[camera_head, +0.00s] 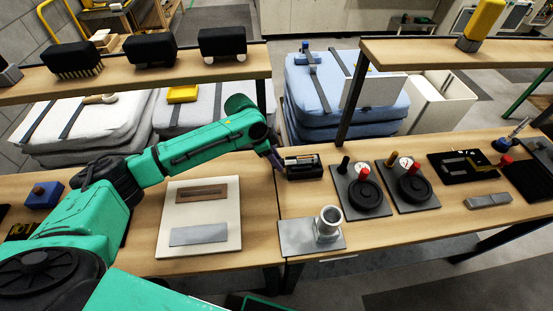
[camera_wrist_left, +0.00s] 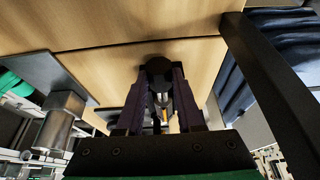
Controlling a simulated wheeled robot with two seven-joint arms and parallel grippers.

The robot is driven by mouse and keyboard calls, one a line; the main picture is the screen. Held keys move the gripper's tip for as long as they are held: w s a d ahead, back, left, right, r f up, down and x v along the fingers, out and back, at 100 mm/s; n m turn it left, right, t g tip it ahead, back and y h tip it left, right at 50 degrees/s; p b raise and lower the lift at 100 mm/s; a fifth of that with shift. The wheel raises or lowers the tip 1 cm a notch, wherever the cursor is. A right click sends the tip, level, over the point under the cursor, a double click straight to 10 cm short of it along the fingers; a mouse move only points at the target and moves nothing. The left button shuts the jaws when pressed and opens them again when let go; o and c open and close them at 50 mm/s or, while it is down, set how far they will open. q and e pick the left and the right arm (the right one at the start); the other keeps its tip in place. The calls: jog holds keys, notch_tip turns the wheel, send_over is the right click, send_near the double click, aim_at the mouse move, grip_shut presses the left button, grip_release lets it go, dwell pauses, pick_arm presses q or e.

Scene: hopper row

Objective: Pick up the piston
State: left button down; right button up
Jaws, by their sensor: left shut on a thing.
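My left gripper (camera_head: 275,158) is at the left end of a small black holder (camera_head: 305,173) on the bench, close to the rear edge. In the left wrist view my left gripper (camera_wrist_left: 161,88) is shut on a dark, round-ended thing with a silvery shaft, which I take to be the piston (camera_wrist_left: 158,100). The fingers hide much of it. In the head view the piston cannot be made out apart from the gripper and the holder. I cannot tell whether it touches the bench. My right gripper is not in view.
A grey tube (camera_head: 328,222) stands on a metal plate in front of the holder. Two black round fixtures (camera_head: 366,196) (camera_head: 413,188) stand to its right. A cream board (camera_head: 232,237) lies at left. A shelf post (camera_head: 350,105) rises behind the bench.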

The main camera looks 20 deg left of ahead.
pick_arm(q)
jog(key=shift+a, duration=0.1)
jog(key=shift+a+r+p, duration=0.1)
jog(key=shift+a+p, duration=0.15)
jog(key=shift+p, duration=0.15)
jog(key=shift+s+a+p, duration=0.3)
jog(key=shift+a+p, duration=0.15)
jog(key=shift+a, duration=0.1)
jog(key=shift+s+a+p, duration=0.25)
jog(key=shift+a+p, duration=0.15)
jog(key=shift+a, duration=0.15)
jog(key=shift+s+a+p, duration=0.15)
jog(key=shift+a+p, duration=0.25)
jog(key=shift+p, duration=0.15)
jog(key=c, duration=1.3)
grip_release()
jog(key=shift+c, duration=0.2)
grip_shut()
